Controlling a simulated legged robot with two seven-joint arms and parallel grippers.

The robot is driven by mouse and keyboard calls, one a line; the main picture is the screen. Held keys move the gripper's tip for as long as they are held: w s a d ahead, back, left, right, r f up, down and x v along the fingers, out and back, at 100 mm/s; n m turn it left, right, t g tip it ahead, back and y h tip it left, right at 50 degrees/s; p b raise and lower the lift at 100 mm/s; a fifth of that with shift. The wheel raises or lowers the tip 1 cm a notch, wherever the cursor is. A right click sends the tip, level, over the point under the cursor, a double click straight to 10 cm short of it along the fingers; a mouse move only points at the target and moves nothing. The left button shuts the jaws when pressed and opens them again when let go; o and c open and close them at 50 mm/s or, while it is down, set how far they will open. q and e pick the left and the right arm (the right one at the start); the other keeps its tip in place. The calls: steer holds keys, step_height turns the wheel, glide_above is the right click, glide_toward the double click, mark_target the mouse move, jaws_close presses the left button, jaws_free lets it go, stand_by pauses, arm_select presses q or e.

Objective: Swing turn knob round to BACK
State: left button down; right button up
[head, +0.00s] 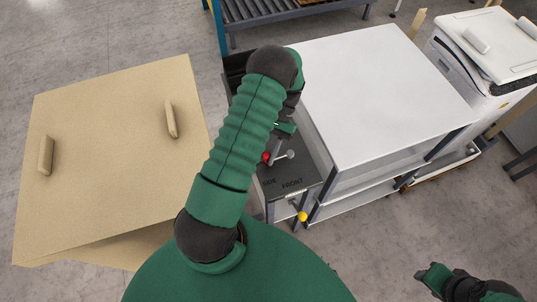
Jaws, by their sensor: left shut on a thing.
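The dark panel (285,182) has the words SIDE and FRONT on its near part; no BACK label shows, and my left arm covers the panel's far part. The turn knob (279,157) shows as a short rod with a red ball (266,157) on its left and a grey ball (291,154) on its right. My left gripper (286,130) is over the panel at the knob, shut on it, with its fingertips partly hidden by my arm. My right gripper (433,278) is at the lower right, away from the panel; its jaw opening is unclear.
A white-topped table with shelves (375,90) stands right beside the panel. A yellow ball (302,216) sits low at the panel's front. A large cardboard box (110,150) is at left. A white printer (485,60) and a roller conveyor (275,10) are farther back.

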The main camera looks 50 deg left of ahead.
arm_select(q)
steer(key=shift+s+a, duration=0.1)
steer(key=shift+s, duration=0.05)
steer(key=c, duration=1.6)
jaws_free()
steer(key=o, duration=0.4)
steer(key=shift+o, duration=0.2)
steer(key=shift+w+a+r, duration=0.1)
steer(key=shift+w, duration=0.15)
steer(key=p+v, duration=0.5)
steer(key=v, duration=1.1)
steer(key=shift+p, duration=0.3)
